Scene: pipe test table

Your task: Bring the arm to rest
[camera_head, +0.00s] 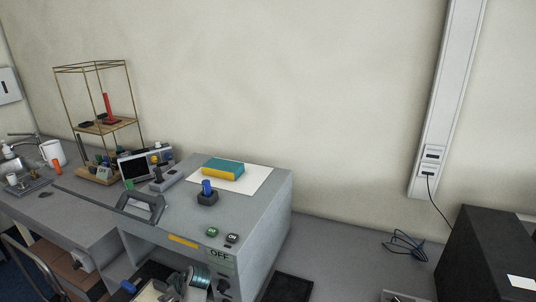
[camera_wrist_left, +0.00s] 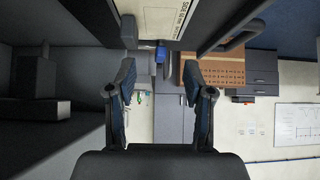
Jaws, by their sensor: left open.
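My left gripper (camera_wrist_left: 160,68) shows in the left wrist view, its two dark fingers with blue pads spread apart. It is open, and nothing sits between the fingers. Behind the gap are grey cabinet doors and a pale wall, at some distance. In the head view I cannot clearly make out the left gripper among the dark shapes at the bottom edge. My right gripper is not in view.
A teal spool (camera_head: 197,277) is below. A black box (camera_head: 487,262) stands at right.

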